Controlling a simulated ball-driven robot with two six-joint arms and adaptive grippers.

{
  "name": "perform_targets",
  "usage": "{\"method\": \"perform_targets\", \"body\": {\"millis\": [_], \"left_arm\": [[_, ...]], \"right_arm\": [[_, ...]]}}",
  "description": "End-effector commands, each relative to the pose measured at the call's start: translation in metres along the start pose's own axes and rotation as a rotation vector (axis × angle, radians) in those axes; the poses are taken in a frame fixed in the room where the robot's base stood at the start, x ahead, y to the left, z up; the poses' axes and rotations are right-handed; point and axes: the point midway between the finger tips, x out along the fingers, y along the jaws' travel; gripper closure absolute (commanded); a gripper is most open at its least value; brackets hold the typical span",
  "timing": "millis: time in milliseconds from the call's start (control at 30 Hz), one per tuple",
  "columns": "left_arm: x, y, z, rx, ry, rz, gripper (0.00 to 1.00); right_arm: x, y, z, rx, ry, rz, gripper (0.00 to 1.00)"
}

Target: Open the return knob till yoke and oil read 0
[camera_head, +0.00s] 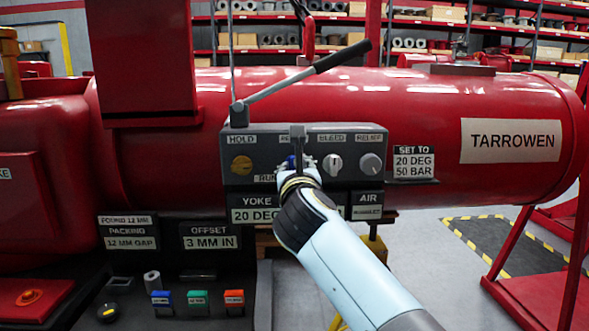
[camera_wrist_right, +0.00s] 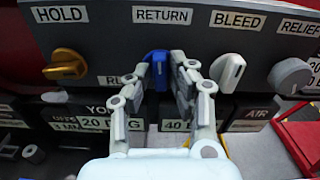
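The blue return knob (camera_wrist_right: 157,66) is under the RETURN label (camera_wrist_right: 163,15) in the right wrist view. My right gripper (camera_wrist_right: 160,72) has one finger on each side of it, with no clear gap showing. In the head view my right gripper (camera_head: 297,172) reaches the control panel (camera_head: 230,180) and largely hides the knob. The yoke readout (camera_wrist_right: 104,124) shows 20 DEG. A readout to its right (camera_wrist_right: 180,125), likely oil, starts with 40; its label and unit are hidden behind the fingers. My left gripper is out of view.
The yellow hold knob (camera_wrist_right: 66,64) is left of the return knob; the white bleed knob (camera_wrist_right: 230,71) and grey relief knob (camera_wrist_right: 289,75) are right, bleed close to my finger. A long lever (camera_head: 305,82) rises over the panel.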

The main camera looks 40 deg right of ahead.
Motion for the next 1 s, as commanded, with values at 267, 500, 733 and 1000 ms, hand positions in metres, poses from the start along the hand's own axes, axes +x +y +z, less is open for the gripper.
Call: {"method": "perform_targets", "body": {"millis": [267, 500, 733, 1000], "left_arm": [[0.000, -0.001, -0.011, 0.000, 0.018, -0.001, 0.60], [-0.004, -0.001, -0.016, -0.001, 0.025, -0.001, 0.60], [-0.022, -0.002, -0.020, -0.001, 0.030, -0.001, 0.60], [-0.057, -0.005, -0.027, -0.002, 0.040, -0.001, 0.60]], "right_arm": [[0.000, 0.000, 0.000, 0.000, 0.000, 0.000, 1.00], [0.000, 0.000, 0.001, -0.020, 0.000, 0.000, 1.00], [0.000, 0.000, 0.004, -0.119, 0.002, 0.000, 1.00], [0.000, 0.000, 0.006, -0.346, 0.002, 0.001, 1.00]]}}
